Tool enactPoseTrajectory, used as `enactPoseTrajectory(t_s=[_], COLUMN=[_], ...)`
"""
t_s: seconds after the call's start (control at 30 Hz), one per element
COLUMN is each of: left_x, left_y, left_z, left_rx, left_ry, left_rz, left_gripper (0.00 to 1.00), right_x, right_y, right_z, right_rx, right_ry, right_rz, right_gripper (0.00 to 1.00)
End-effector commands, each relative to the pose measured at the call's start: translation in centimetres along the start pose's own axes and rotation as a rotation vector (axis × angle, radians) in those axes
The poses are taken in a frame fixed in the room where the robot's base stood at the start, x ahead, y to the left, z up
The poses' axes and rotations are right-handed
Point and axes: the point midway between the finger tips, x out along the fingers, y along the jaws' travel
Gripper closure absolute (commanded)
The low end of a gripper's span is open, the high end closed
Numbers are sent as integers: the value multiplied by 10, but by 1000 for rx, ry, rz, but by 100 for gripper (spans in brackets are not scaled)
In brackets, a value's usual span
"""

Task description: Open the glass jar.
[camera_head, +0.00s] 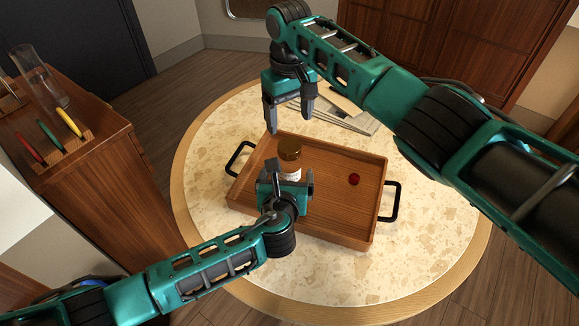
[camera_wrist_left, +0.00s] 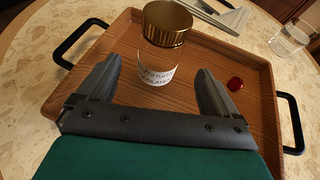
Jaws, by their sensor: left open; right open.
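The glass jar (camera_head: 290,167) has a gold lid (camera_head: 289,149) and a white label. It stands upright in the wooden tray (camera_head: 340,156) on the round table. In the left wrist view the jar (camera_wrist_left: 157,72) shows with its lid (camera_wrist_left: 168,24) on, just ahead of and between the spread fingers. My left gripper (camera_head: 286,178) is open at the near side of the jar and hides its lower part in the head view. I cannot tell whether the fingers touch it. My right gripper (camera_head: 290,122) is open and empty, pointing down above and beyond the jar.
A small red item (camera_head: 354,179) lies in the tray, right of the jar. The tray has black handles (camera_head: 391,201). A clear glass (camera_wrist_left: 290,40) stands behind the tray in the left wrist view. A wooden cabinet (camera_head: 95,185) is at left.

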Motion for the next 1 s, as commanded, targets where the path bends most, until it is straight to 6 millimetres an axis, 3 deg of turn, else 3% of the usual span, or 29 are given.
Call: enactPoseTrajectory(t_s=[0.2,0.4,0.9,1.0], left_x=[34,54,65,65], left_y=[0,0,0,0], left_z=[1,0,0,0], left_rx=[-1,-2,-2,-2], left_ry=[0,1,1,1], left_rz=[1,1,-1,-1], left_gripper=[7,7,7,14], right_x=[0,0,0,0], right_y=[0,0,0,0], right_z=[0,0,0,0], right_rx=[0,0,0,0], right_ry=[0,0,0,0], right_rz=[0,0,0,0], right_gripper=[22,22,22,22])
